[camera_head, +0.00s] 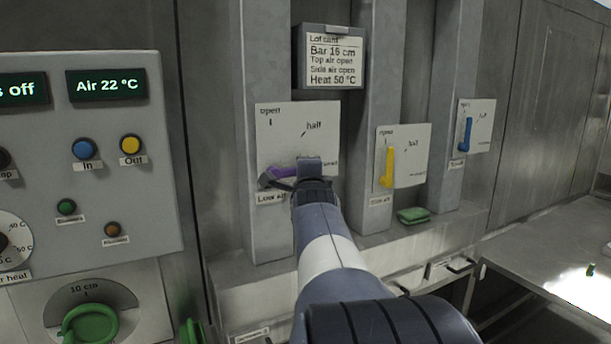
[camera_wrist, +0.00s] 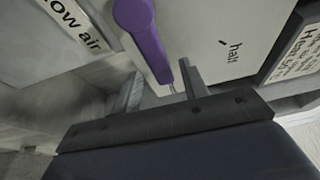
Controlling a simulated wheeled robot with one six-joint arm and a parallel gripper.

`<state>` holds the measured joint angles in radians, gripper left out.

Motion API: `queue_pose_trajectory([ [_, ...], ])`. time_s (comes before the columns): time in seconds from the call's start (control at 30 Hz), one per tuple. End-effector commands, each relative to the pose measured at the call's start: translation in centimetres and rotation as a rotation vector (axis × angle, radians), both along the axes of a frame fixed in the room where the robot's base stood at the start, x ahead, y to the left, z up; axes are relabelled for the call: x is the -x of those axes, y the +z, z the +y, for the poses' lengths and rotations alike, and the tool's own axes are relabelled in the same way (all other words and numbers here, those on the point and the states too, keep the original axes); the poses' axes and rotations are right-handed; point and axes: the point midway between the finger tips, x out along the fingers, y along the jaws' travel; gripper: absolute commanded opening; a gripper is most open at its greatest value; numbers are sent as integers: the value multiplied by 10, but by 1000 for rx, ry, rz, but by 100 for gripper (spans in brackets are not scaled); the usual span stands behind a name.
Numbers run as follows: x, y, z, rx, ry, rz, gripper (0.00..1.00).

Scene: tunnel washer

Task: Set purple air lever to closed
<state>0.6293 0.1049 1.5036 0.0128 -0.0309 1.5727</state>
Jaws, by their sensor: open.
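The purple lever (camera_head: 284,173) sits on a white plate (camera_head: 290,125) marked open, half and a partly hidden word at lower right. It lies nearly flat, pointing right from its pivot toward that lower-right mark. In the wrist view the purple lever (camera_wrist: 147,38) runs down from its round pivot. Its tip is close to a short mark on the plate. My gripper (camera_head: 293,176) is open in front of the plate. In the wrist view its two fingers (camera_wrist: 158,82) stand on either side of the lever's tip; I cannot tell whether either touches it.
A lot card (camera_head: 333,58) hangs above. A green cloth-like item (camera_head: 413,215) lies on the ledge. A control panel (camera_head: 85,190) stands at left.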

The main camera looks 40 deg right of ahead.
Motion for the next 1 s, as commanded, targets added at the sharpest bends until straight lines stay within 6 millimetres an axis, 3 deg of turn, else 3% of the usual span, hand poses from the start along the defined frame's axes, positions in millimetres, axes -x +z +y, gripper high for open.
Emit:
queue_pose_trajectory([
  [0.5,66,0,48,1,0,0,42],
  [1.0,78,0,56,-1,0,1,42],
])
